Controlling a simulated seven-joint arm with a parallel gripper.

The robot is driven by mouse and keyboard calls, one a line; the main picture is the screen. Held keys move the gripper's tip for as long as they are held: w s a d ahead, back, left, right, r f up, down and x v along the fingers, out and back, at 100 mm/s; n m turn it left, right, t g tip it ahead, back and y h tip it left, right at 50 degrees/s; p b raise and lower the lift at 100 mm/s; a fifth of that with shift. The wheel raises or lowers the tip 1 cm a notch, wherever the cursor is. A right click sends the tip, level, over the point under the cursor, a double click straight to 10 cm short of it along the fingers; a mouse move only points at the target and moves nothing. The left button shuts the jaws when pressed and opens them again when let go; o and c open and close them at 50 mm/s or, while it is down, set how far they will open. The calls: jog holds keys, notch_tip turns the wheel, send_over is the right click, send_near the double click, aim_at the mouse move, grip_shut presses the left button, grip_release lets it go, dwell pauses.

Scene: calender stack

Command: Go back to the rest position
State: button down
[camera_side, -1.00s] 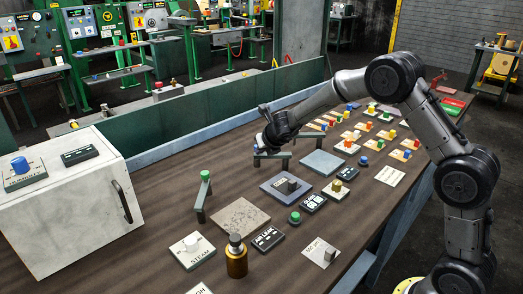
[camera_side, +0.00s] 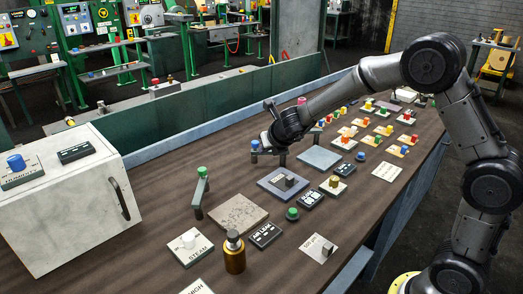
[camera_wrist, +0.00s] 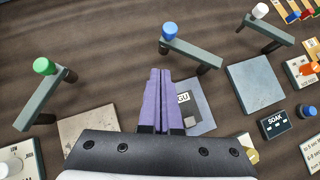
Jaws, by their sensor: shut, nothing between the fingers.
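My gripper (camera_wrist: 163,100) has two purple fingers pressed together with nothing between them. In the wrist view it hangs over the brown table, in front of a grey bracket with a blue knob (camera_wrist: 169,33). A grey-blue plate with a small grey block (camera_wrist: 200,105) lies partly behind the fingers. In the side view my wrist (camera_side: 287,124) is above the table's middle, near the back edge, and the fingers are hard to make out.
A bracket with a green knob (camera_side: 202,172) stands left of my gripper. A white box (camera_side: 68,210) is at far left. Several small coloured-knob tiles fill the right side. A flat grey plate (camera_side: 320,157) is bare.

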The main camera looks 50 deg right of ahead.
jog(key=s+a+r+n+t, duration=0.1)
jog(key=s+r+t, duration=0.15)
jog(key=r, duration=0.55)
jog(key=s+a+r+n+t, duration=0.15)
jog(key=s+r, duration=0.25)
jog(key=r, duration=0.5)
jog(key=s+a+r+n+t+y, duration=0.2)
jog(key=s+a+r+n+y, duration=0.55)
jog(key=n, duration=0.65)
jog(key=s+a+f+n+g, duration=0.15)
jog(key=s+f+n, duration=0.35)
jog(key=s+n, duration=0.55)
jog(key=s+d+f+n+g+h, duration=0.2)
jog(key=s+d+f+n+g, duration=0.1)
jog(key=s+f+n, duration=0.2)
jog(key=s+d+f+n+g+h, duration=0.2)
jog(key=s+d+f+n+g, duration=0.1)
jog(key=s+f+n, duration=0.3)
jog(key=s+n+g, duration=0.1)
jog(key=n, duration=0.1)
jog(key=shift+f+n, duration=0.15)
jog(key=shift+n, duration=0.15)
